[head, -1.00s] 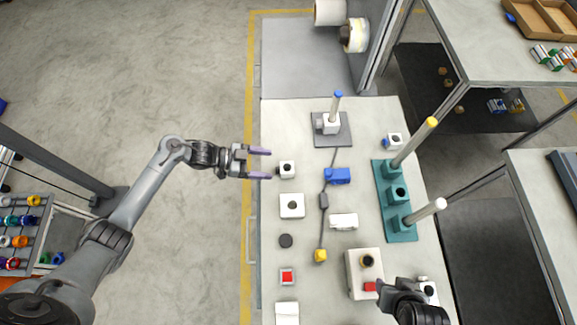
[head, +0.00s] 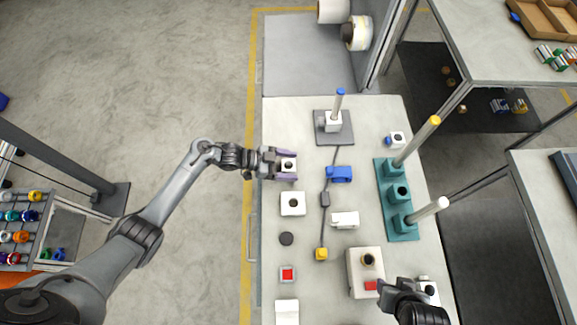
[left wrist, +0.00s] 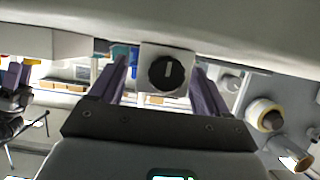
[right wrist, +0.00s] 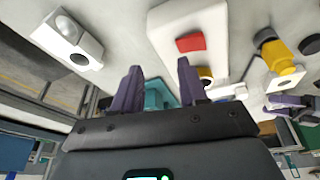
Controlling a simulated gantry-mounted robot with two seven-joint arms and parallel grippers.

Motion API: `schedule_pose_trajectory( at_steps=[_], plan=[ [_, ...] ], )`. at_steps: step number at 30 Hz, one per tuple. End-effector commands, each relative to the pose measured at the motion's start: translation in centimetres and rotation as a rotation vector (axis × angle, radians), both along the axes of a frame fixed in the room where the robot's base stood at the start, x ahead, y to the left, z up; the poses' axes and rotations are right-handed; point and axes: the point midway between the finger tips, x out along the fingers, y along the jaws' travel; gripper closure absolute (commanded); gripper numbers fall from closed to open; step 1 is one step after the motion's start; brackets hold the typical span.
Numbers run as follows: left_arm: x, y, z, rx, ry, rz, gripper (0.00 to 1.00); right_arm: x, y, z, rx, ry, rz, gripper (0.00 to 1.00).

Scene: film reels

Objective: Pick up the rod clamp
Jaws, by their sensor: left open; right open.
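A small white block with a dark round knob, which I take for the rod clamp (head: 288,165), stands near the left edge of the bench. My left gripper (head: 295,166) is open, with one purple finger on each side of the block. In the left wrist view the block (left wrist: 150,57) and its black knob show between the fingers, with gaps beside it. My right gripper (right wrist: 159,65) is open and empty at the bench's near right. Another white block (right wrist: 68,40) with a dark hole is beside it.
A white box (head: 356,262) with a red patch stands near the right gripper. A teal stand (head: 404,233) with rods is at right. A grey plate (head: 349,136) with a blue-tipped post is at the back. A white square block (head: 292,204) stands just in front of the clamp.

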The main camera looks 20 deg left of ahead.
Motion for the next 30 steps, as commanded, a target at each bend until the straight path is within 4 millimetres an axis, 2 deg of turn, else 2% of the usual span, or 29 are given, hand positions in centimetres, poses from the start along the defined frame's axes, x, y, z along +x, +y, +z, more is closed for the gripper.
schedule_pose_trajectory(
  at_steps=[3, 15, 25, 30],
  plan=[
    [0.0, 0.0, 0.0, 0.000, 0.000, 0.000, 0.23, 0.0, 0.1, 0.0, 0.002, 0.000, -0.001, 0.57],
    [0.0, 0.0, 0.0, 0.001, 0.001, 0.000, 0.85, 0.0, 0.2, 0.0, 0.009, 0.000, -0.006, 0.57],
    [0.0, 0.1, 0.2, 0.000, 0.000, 0.000, 0.85, 0.0, 0.2, 0.1, 0.009, 0.000, -0.005, 0.57],
    [0.0, 0.1, 1.2, 0.001, -0.002, -0.001, 0.85, 0.0, 0.2, 0.4, 0.007, 0.000, -0.004, 0.57]
  ],
)
